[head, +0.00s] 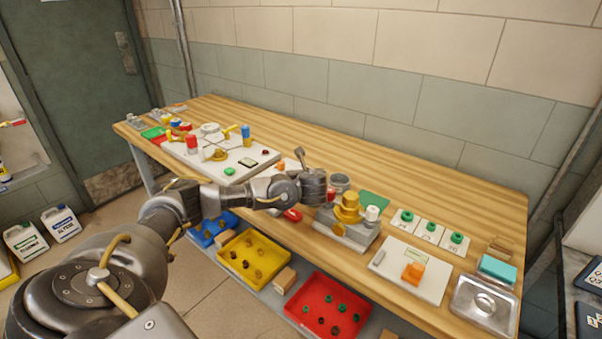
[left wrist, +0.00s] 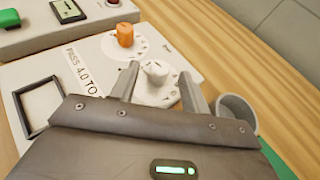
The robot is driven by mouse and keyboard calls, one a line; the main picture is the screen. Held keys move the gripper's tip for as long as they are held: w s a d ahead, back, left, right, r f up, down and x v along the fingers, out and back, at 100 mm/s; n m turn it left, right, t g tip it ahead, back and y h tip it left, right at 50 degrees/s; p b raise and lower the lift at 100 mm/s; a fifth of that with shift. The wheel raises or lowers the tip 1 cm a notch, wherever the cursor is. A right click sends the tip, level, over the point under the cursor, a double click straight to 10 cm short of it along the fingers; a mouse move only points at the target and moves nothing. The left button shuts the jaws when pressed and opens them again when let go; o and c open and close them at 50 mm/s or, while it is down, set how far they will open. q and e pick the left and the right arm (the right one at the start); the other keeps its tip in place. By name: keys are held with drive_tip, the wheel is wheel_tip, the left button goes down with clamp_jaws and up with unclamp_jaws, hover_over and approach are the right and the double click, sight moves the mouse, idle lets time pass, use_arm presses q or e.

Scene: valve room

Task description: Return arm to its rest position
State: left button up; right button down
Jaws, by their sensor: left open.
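My left arm comes in from the left in the head view and reaches over the wooden workbench (head: 450,195). My left gripper (head: 301,157) is above the middle of the bench, beside the yellow-topped valve block (head: 347,210). In the left wrist view the fingers of my left gripper (left wrist: 158,74) are apart, with nothing held. My right gripper is not in view.
An orange knob (left wrist: 125,35) and a grey cup (left wrist: 238,113) are near the fingers. A control panel (head: 225,155) with valves lies left. A metal tray (head: 485,300) lies at the right end. Yellow (head: 247,282) and red (head: 327,333) bins are below. The bench's back strip is clear.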

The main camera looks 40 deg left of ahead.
use_arm(q)
drive_tip(key=shift+v, duration=0.9)
